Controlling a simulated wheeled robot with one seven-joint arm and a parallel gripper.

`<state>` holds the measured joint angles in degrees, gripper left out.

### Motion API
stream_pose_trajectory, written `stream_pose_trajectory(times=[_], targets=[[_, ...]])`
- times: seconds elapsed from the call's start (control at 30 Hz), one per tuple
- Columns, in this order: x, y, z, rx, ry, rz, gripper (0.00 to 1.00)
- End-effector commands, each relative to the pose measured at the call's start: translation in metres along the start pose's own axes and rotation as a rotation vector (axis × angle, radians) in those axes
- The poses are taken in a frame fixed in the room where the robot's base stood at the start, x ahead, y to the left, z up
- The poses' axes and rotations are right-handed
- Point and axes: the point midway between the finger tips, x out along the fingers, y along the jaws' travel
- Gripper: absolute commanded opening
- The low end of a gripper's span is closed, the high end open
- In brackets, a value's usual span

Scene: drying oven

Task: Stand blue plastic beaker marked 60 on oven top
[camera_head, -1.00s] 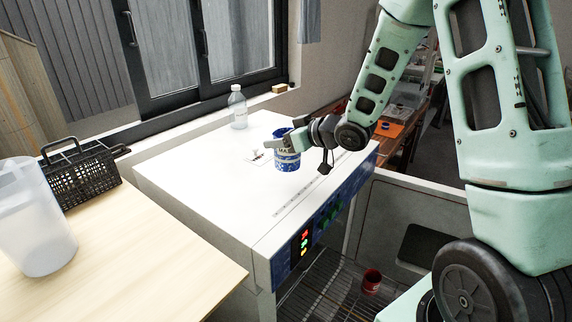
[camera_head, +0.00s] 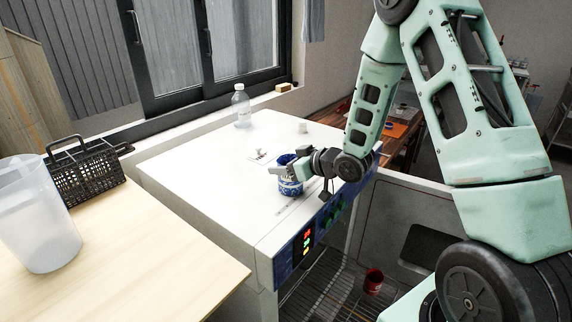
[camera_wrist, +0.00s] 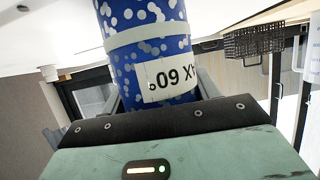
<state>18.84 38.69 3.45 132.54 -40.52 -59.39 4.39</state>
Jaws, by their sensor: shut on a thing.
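The blue plastic beaker (camera_head: 289,186) has white spots and a pale band. In the wrist view the beaker (camera_wrist: 150,20) fills the upper middle, with a white label reading 60, upside down in that picture. My gripper (camera_head: 288,171) is shut on the beaker from the right, with its fingers around the upper part. The beaker looks upright over the oven top (camera_head: 205,175), near its front edge. Whether its base touches the surface I cannot tell. Part of the beaker is hidden by my gripper.
A clear bottle (camera_head: 241,106), a small white piece (camera_head: 303,127) and a paper-like item (camera_head: 259,156) are on the oven top. A black basket (camera_head: 87,172) and a translucent jug (camera_head: 38,220) stand on the wooden table at left. A red cup (camera_head: 373,281) is low down.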

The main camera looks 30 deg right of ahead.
Motion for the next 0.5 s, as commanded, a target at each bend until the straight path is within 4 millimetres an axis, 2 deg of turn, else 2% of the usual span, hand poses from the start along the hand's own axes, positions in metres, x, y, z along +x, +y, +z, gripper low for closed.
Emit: stream_pose_trajectory(times=[0.03, 0.1, 0.5], targets=[[0.0009, 0.0, 0.0021, 0.0, 0.0, 0.0, 0.63], [0.0004, 0.0, 0.0011, 0.0, 0.0, 0.0, 0.82], [-0.0029, 0.0003, -0.0037, 0.0, 0.0, 0.001, 0.82]])
